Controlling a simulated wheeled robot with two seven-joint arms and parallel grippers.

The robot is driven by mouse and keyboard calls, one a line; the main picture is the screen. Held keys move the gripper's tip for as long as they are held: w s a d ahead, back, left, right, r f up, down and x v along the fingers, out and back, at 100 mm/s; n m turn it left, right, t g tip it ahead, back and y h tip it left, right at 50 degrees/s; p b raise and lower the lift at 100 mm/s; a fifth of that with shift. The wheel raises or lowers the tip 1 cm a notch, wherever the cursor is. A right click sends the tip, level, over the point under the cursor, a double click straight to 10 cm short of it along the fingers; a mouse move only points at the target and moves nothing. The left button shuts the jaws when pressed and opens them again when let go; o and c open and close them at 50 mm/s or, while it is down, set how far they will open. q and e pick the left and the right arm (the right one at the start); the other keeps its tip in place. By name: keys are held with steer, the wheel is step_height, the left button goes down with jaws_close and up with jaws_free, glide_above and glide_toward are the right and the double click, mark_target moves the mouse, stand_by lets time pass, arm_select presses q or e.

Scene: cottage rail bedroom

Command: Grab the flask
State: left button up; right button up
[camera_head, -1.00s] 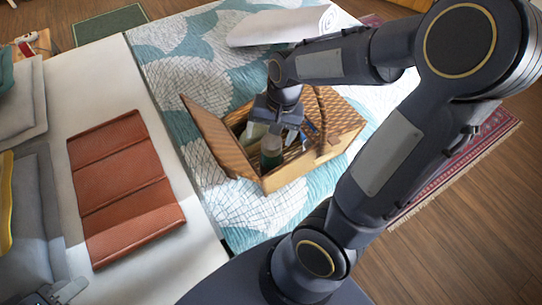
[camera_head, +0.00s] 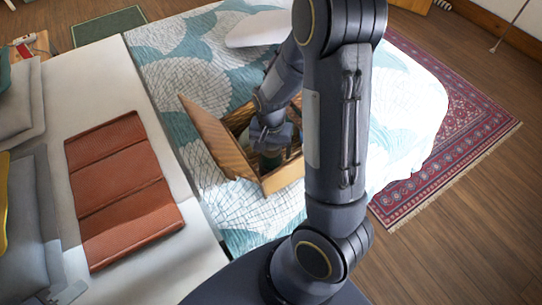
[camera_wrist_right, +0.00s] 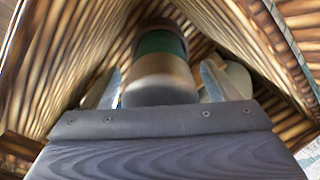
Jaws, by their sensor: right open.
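The flask (camera_head: 270,161) is a cylinder with a dark green band, standing in the open wicker basket (camera_head: 284,178) on the bed. Its top is hidden by my right gripper (camera_head: 271,146), which reaches down into the basket. In the right wrist view the flask (camera_wrist_right: 160,62) lies between the two spread fingers of my right gripper (camera_wrist_right: 160,80). The fingers are apart, one on each side; I cannot tell whether either touches it.
The basket's lid (camera_head: 215,134) is tipped open to the left. A pale rounded item (camera_wrist_right: 236,80) lies beside the flask in the basket. A folded brown leather piece (camera_head: 122,190) lies on the pale surface at left. A patterned rug (camera_head: 465,135) is on the floor at right.

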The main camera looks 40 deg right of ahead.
steer(key=c, duration=1.4)
steer(key=shift+o, duration=0.2)
